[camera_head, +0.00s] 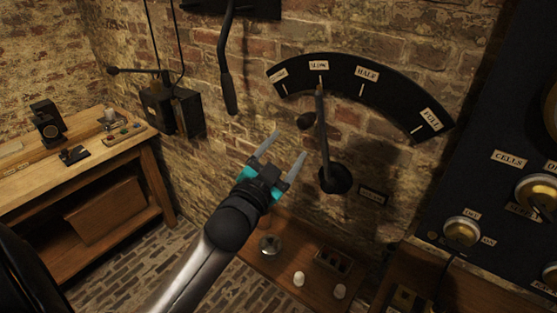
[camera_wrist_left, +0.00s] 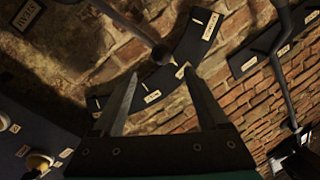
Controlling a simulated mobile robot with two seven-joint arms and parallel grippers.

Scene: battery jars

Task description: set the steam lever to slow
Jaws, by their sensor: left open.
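The steam lever (camera_head: 323,135) is a dark rod on a round pivot on the brick wall. It stands nearly upright, and its tip is at the tick under the SLOW label (camera_head: 319,65) of the black curved scale (camera_head: 342,76). A dark round knob (camera_head: 306,121) sits by the rod; it also shows in the left wrist view (camera_wrist_left: 162,55), ahead of the fingers. My left gripper (camera_head: 290,143) is open and empty, just left of the lever and below the knob. Its two fingers (camera_wrist_left: 160,76) show apart in the wrist view. My right gripper is not in view.
A wooden bench (camera_head: 75,150) with small instruments is at the left. A black box (camera_head: 172,108) and a hanging dark lever (camera_head: 226,65) are on the wall. A low shelf (camera_head: 255,262) with small parts lies below. A dark dial panel (camera_head: 480,190) is at the right.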

